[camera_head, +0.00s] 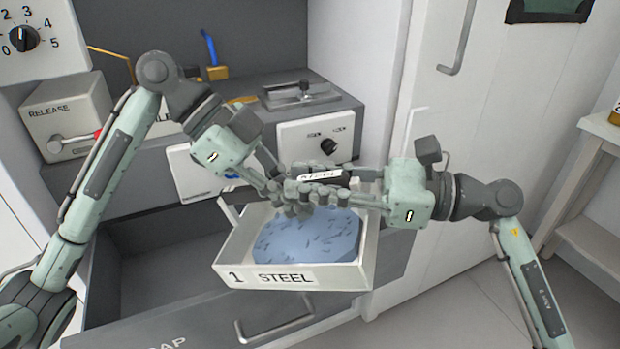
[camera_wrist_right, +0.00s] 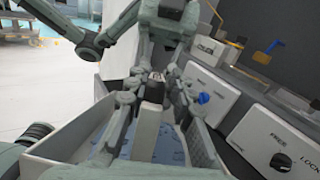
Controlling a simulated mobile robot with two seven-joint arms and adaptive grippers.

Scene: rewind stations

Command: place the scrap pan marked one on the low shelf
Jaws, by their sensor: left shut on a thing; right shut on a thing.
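The scrap pan (camera_head: 318,277) is a white open box marked "1 STEEL" on its front, with a blue mass flecked with dark slivers (camera_head: 310,240) inside. It is over the open drawer; I cannot tell whether it touches the drawer. My left gripper (camera_head: 297,203) and my right gripper (camera_head: 312,184) meet above the pan. Both are shut on its handle (camera_head: 322,175), which their fingers mostly hide. In the right wrist view a pale bar of the handle (camera_wrist_right: 152,125) shows between fingers, above the pan's inside. A low shelf (camera_head: 590,245) shows under the cream stand at right.
The grey drawer (camera_head: 145,272) is pulled out below the pan, with a bar handle (camera_head: 275,328) on its front. Behind are a release box (camera_head: 65,115), a knob panel (camera_head: 318,142) and a dark bench top. A white door (camera_head: 475,120) stands to the right. Floor shows at lower right.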

